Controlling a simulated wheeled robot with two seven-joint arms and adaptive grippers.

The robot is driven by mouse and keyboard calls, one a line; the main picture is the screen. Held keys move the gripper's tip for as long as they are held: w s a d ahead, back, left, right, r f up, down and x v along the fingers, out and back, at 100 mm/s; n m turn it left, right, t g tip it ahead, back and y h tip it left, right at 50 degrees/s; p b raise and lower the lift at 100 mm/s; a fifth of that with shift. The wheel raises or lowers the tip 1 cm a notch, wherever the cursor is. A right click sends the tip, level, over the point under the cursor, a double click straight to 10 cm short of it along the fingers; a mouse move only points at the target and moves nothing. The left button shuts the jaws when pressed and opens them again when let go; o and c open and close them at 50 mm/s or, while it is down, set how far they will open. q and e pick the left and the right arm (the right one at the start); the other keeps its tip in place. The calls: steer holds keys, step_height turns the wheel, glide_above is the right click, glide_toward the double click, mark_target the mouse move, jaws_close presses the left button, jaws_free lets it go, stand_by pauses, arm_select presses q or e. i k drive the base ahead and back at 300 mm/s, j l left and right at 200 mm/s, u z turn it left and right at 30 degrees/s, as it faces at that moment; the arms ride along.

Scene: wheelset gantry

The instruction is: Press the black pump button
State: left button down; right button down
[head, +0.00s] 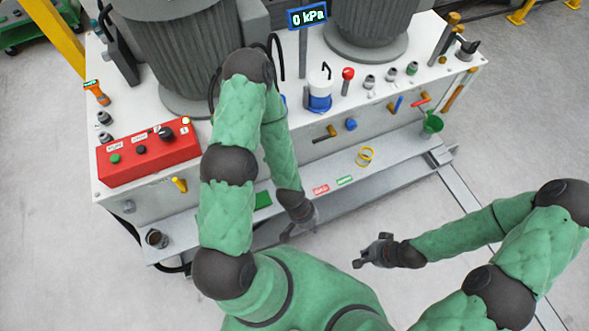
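A red control box (150,158) sits on the left end of the grey machine's top. On it are a green button (114,158), a black button (141,149) and a dark knob (165,132) with a small yellow light beside it. White labels stand above the buttons, too small to read surely. My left gripper (300,232) hangs low in front of the machine, right of the box and well apart from it; its fingers look spread and empty. My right gripper (371,252) is further right over the floor, open and empty. Neither touches the box.
A display reading 0 kPa (307,15) stands at the back middle between two large grey cylinders. A blue-white container (320,92), a red-topped lever (347,75) and several fittings stand on the machine. A yellow ring (365,156) and green funnel (432,124) are at right.

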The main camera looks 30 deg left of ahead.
mark_target(141, 150)
steer(key=u, duration=2.35)
